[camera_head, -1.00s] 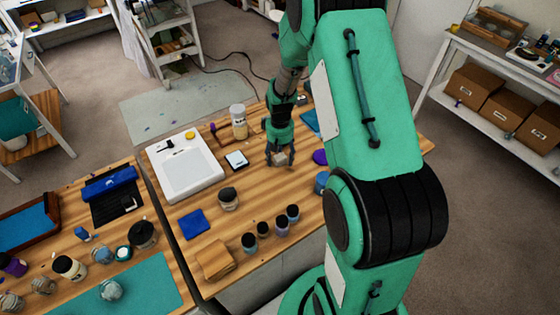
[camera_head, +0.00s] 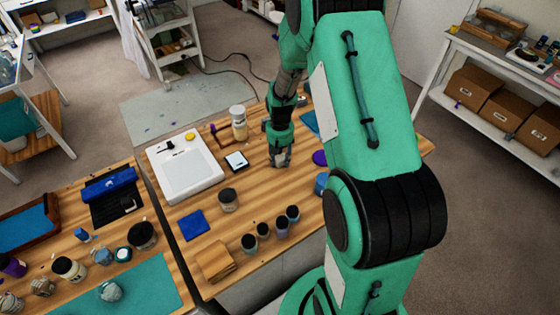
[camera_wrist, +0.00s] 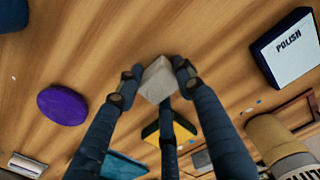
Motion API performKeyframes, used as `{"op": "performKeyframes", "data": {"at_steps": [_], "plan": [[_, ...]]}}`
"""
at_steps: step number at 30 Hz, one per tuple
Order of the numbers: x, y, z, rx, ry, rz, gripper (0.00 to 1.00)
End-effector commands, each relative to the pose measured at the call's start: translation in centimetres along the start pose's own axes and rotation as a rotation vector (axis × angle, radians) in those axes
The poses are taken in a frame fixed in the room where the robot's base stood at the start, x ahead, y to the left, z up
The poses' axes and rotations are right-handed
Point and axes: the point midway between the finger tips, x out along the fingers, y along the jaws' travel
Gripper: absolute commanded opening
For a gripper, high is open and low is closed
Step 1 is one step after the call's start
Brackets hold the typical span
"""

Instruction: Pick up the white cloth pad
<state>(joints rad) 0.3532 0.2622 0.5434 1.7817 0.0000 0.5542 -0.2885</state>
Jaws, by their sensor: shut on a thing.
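The white cloth pad (camera_wrist: 157,80) looks like a small pale grey-white block in the wrist view. It sits between the fingertips of my gripper (camera_wrist: 156,84), which is shut on it. In the head view my gripper (camera_head: 280,157) points down at the wooden table, right of the white-and-black POLISH item. The pad (camera_head: 280,158) is small there and partly covered by the fingers. I cannot tell whether it touches the table or is just above it.
The POLISH item (camera_wrist: 290,47) and a purple disc (camera_wrist: 62,105) lie on either side. A tall jar (camera_head: 238,123) stands behind left. Several small jars (camera_head: 281,227) stand toward the front. A white flat device (camera_head: 186,170) lies at left. Bare wood surrounds the gripper.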

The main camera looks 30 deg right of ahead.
Motion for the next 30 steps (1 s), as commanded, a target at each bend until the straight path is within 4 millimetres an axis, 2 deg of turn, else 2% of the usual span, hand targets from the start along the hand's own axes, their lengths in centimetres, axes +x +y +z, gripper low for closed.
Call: {"op": "performKeyframes", "data": {"at_steps": [13,17,22,30], "plan": [[-0.6,0.0,0.0,0.0,0.001,0.0,0.15],[-1.6,0.0,0.0,0.0,0.001,0.0,0.15],[-4.0,0.0,-0.1,0.0,0.003,0.001,0.15],[-4.1,-1.3,4.6,0.0,-0.001,0.0,0.15]]}}
